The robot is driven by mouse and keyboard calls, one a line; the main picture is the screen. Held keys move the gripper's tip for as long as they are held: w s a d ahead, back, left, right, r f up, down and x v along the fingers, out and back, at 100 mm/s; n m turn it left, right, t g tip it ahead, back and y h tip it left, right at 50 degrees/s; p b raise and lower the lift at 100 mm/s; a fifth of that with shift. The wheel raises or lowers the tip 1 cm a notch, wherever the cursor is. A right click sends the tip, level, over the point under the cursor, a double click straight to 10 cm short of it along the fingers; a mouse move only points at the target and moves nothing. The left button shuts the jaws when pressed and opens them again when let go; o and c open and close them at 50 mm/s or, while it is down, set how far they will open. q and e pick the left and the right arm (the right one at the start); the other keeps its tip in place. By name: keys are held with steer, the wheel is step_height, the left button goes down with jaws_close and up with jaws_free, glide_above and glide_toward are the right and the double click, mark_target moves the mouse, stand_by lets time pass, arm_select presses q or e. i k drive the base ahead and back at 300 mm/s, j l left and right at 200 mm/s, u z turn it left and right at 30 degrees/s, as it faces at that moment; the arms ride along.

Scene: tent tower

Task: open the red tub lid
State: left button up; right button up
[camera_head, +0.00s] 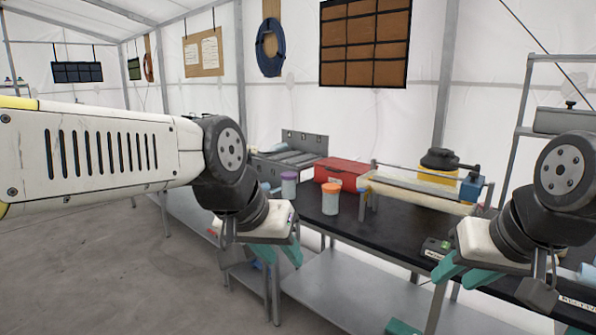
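A pale tub with an orange-red lid (331,187) stands upright on the black-topped table (385,227). The lid sits on the tub. A similar tub with a purple lid (289,175) stands to its left. My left gripper (279,256) is in front of and below the tubs in the picture, at the table's left end. Its teal fingers point down, apart, with nothing seen between them. My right gripper (462,276) is over the front right of the table, with its teal fingers apart and no object seen between them. Neither gripper touches the tubs.
A red box (341,172) stands behind the tubs. A rack (415,192) with a black-capped yellow container (439,165) is to their right. A grey tray unit (290,156) is at the back left. Small labelled items lie at right, near my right arm.

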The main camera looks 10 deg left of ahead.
mark_target(341, 165)
steer(key=u, duration=0.25)
steer(key=i+j, duration=0.3)
steer(key=i, duration=0.2)
steer(key=i+j, duration=0.3)
steer(key=i, duration=0.2)
steer(key=i+j, duration=0.3)
steer(key=i, duration=0.2)
steer(key=i+j, duration=0.3)
steer(key=i, duration=0.25)
steer(key=l+z, duration=0.05)
